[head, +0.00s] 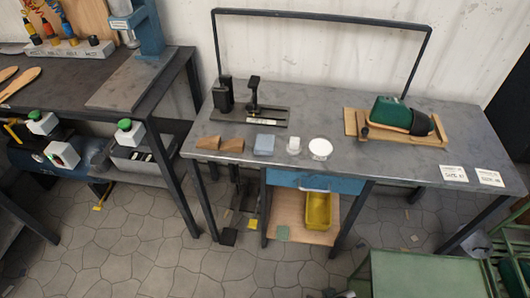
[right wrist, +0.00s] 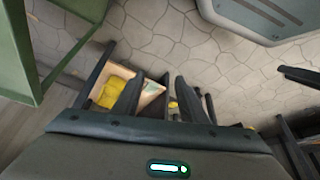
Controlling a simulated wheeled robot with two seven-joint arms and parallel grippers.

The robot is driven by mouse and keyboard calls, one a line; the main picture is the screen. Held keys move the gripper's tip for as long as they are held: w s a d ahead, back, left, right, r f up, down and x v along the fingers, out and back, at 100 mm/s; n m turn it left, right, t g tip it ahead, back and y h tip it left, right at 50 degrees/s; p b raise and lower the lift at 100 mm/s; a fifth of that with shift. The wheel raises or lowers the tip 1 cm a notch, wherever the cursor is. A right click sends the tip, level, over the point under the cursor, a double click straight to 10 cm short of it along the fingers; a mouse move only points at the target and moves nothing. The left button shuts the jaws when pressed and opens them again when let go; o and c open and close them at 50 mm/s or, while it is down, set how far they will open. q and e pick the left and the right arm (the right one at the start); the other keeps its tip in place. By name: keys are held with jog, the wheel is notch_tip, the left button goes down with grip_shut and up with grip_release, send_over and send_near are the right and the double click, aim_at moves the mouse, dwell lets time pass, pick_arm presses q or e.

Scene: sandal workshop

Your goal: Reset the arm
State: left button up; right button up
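My right gripper (right wrist: 160,82) shows in the right wrist view. Its two dark fingers stand apart with nothing between them, above the floor. Behind the fingers are a yellow bin (right wrist: 112,88) and a wooden shelf. My left gripper is not in view. In the head view, a small grey part at the bottom edge is too cut off to identify.
A metal workbench (head: 390,172) holds a green and black shoe form (head: 392,113) on a wooden board, a black clamp fixture (head: 254,98), small blocks and a white round dish (head: 320,148). A second bench (head: 60,75) stands left. Open floor (head: 140,250) lies between.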

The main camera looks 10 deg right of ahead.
jog(key=s+a+f+t, duration=0.1)
jog(key=s+f, duration=0.2)
jog(key=f, duration=1.2)
jog(key=shift+a+f+y, duration=0.15)
jog(key=shift+a+y, duration=0.05)
jog(key=shift+y, duration=0.1)
